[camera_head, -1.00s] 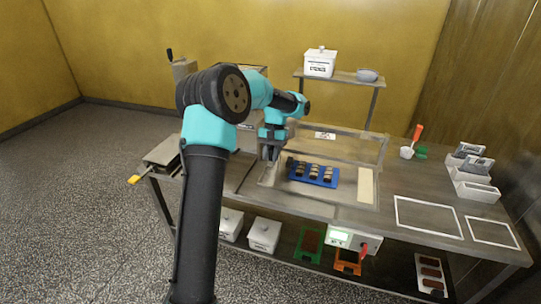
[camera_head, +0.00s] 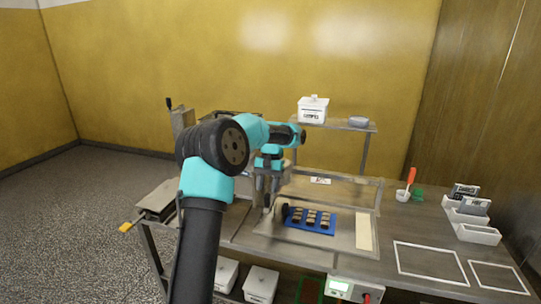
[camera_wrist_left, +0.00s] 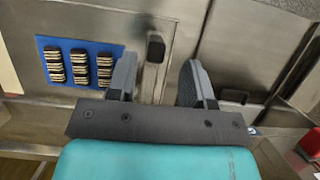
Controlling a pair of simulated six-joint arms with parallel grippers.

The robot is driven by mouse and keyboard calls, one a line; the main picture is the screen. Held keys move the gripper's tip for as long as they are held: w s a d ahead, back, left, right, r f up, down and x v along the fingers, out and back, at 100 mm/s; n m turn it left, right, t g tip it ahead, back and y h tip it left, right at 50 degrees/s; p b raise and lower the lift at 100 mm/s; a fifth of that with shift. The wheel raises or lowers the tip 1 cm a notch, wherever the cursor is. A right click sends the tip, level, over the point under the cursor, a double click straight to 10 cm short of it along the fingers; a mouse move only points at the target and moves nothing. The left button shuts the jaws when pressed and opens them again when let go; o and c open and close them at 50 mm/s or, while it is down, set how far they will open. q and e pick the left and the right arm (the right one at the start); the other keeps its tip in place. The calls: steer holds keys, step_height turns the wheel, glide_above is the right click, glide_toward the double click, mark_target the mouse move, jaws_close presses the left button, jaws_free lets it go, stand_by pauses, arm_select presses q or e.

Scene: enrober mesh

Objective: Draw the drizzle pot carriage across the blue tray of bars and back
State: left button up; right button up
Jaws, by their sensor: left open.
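The blue tray (camera_head: 333,230) lies on the metal bench with several dark striped bars on it. It also shows at the left of the left wrist view (camera_wrist_left: 42,66). My left gripper (camera_head: 268,208) is just left of the tray, pointing down, with its fingers apart. In the left wrist view the open fingers (camera_wrist_left: 155,85) stand on either side of a dark knob (camera_wrist_left: 155,48) on a metal bar, with a gap visible on both sides. A round brownish part (camera_head: 281,211) sits between the gripper and the tray; I cannot tell if it is the drizzle pot. My right gripper is not in view.
A pale strip (camera_head: 364,231) lies right of the tray. A raised shelf behind holds a white lidded box (camera_head: 313,109) and a grey bowl (camera_head: 358,121). An orange-handled tool (camera_head: 410,180) and small bins (camera_head: 478,234) stand at the right. The outlined bench area (camera_head: 432,262) is bare.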

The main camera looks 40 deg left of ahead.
mark_target(268, 194)
arm_select(q)
steer(key=v, duration=1.1)
steer(key=shift+w+r, duration=0.2)
steer(key=shift+r, duration=0.1)
steer(key=shift+a, duration=0.1)
steer(key=shift+w+d, duration=0.1)
steer(key=shift+d, duration=0.15)
steer(key=shift+f, duration=0.1)
steer(key=x, duration=1.7)
steer(key=shift+s, duration=0.25)
steer(key=shift+c, duration=0.3)
steer(key=shift+d, duration=0.1)
jaws_close()
